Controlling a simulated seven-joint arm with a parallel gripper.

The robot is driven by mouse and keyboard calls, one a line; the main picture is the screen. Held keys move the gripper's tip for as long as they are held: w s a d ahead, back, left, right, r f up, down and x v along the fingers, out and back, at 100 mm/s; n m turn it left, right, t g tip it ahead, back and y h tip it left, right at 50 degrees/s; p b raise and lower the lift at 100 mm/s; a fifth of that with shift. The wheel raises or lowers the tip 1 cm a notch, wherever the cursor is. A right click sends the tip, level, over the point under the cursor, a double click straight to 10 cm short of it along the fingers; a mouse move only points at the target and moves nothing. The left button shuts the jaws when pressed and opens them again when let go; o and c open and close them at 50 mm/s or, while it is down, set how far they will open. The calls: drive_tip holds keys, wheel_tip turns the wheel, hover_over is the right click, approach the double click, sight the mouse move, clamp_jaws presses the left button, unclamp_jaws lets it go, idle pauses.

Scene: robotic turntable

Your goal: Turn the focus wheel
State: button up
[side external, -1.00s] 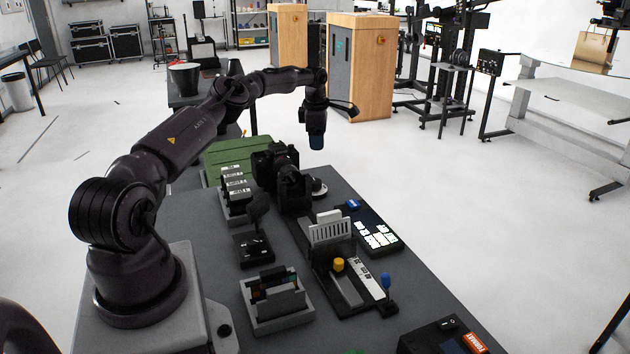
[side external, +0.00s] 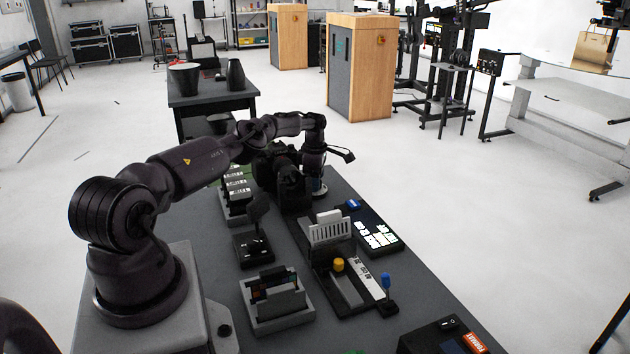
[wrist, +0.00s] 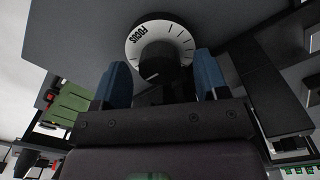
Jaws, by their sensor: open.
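The focus wheel (wrist: 183,42) is a white dial marked FOCUS with a dark raised knob (wrist: 160,64) at its middle. In the wrist view it lies just ahead of my fingertips. My gripper (wrist: 162,80) is open, with one blue finger on each side of the knob in the picture. I cannot tell whether the fingers touch it. In the side view my gripper (side external: 319,187) points down low at the far part of the table, beside the black camera, and hides most of the wheel.
A black camera (side external: 291,186) stands just left of my gripper. The grey table (side external: 215,290) also holds a joystick unit (side external: 254,246), a slotted card rack (side external: 331,228) and a lit button panel (side external: 377,236). The table's right edge lies near my gripper.

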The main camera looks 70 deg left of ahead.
drive_tip(key=shift+f, duration=0.3)
drive_tip(key=c, duration=0.9)
drive_tip(key=shift+c, duration=0.2)
drive_tip(key=shift+n, duration=3.1)
drive_tip(key=o, duration=0.9)
